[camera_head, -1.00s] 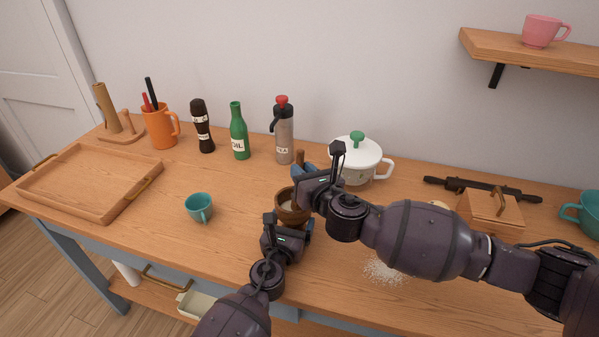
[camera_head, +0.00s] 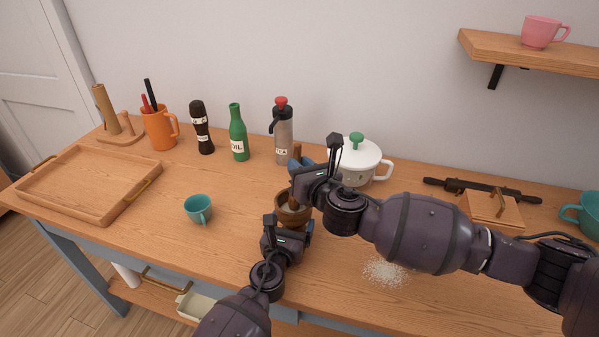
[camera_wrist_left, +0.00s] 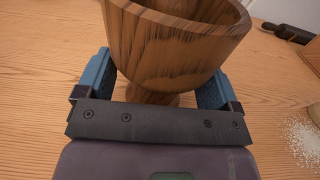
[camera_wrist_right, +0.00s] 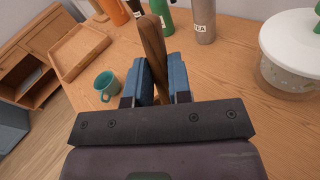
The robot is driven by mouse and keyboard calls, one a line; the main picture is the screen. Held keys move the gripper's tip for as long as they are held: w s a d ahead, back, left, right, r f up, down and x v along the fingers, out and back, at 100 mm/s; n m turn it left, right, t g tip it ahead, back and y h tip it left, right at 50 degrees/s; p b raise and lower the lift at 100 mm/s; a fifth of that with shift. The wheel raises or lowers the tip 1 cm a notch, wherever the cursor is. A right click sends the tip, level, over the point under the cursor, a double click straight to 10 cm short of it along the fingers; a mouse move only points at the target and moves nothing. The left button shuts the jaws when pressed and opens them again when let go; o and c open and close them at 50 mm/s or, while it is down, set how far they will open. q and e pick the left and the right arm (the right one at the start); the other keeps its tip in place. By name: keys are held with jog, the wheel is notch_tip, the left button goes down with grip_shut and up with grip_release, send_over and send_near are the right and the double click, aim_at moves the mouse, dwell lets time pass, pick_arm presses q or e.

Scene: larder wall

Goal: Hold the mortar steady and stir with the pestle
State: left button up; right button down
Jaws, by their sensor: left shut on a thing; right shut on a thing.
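The wooden mortar (camera_head: 287,215) stands upright on the worktop in the head view, with something pale inside. It fills the top of the left wrist view (camera_wrist_left: 172,50). My left gripper (camera_head: 290,232) is shut on the mortar's lower part, a blue finger on each side of it. The wooden pestle (camera_wrist_right: 153,45) rises between the blue fingers of my right gripper (camera_wrist_right: 162,82), which is shut on it. In the head view the pestle's top (camera_head: 297,152) shows above the right gripper, over the mortar. The pestle's lower end is hidden by the gripper.
A teal cup (camera_head: 198,209) stands left of the mortar. Behind are a grey flask (camera_head: 284,140), a green bottle (camera_head: 238,135) and a white lidded pot (camera_head: 362,160). White grains (camera_head: 385,272) lie at the right front. A wooden tray (camera_head: 45,204) lies at the left.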

pick_arm(q)
jog(key=shift+r, duration=0.1)
pick_arm(e)
jog(key=shift+w+d+r, duration=0.1)
jog(key=shift+w+r, duration=0.1)
jog(key=shift+r, duration=1)
jog(key=shift+w+d+r, duration=0.1)
jog(key=shift+w+r, duration=0.1)
jog(key=shift+r, duration=0.95)
jog(key=shift+r, duration=0.1)
notch_tip(320, 180, up, 5)
send_over(299, 145)
jog(key=shift+s+d, duration=0.25)
jog(key=shift+s, duration=0.15)
pick_arm(q)
jog(key=o, duration=0.8)
jog(key=shift+s, duration=0.1)
